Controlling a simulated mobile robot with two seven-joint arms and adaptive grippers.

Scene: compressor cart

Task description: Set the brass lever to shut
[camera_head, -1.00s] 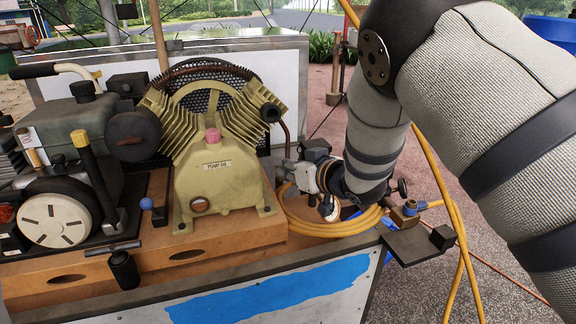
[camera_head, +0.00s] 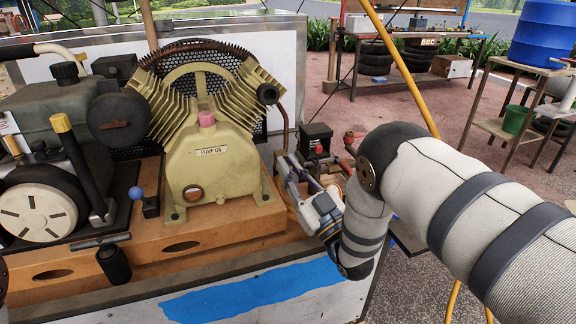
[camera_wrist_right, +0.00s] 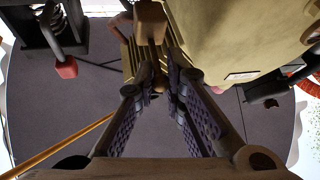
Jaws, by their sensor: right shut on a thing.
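My right gripper (camera_head: 298,178) is just right of the compressor's yellow-green pump body (camera_head: 208,165). In the right wrist view, its two fingers (camera_wrist_right: 160,84) close in toward each other on a small brown, brass-coloured piece (camera_wrist_right: 158,83), which I take for the brass lever. The fingers cover most of it, so its angle cannot be told. A brass-brown block (camera_wrist_right: 150,22) lies just beyond the fingertips. In the head view, my arm and gripper hide the lever. My left gripper is not in view.
A black box (camera_head: 316,138) and a red handle (camera_head: 350,140) stand close behind my right gripper. A blue-knobbed lever (camera_head: 137,193) and a yellow-capped lever (camera_head: 61,123) are at the left. Paved floor is open at the right, before a workbench (camera_head: 410,40).

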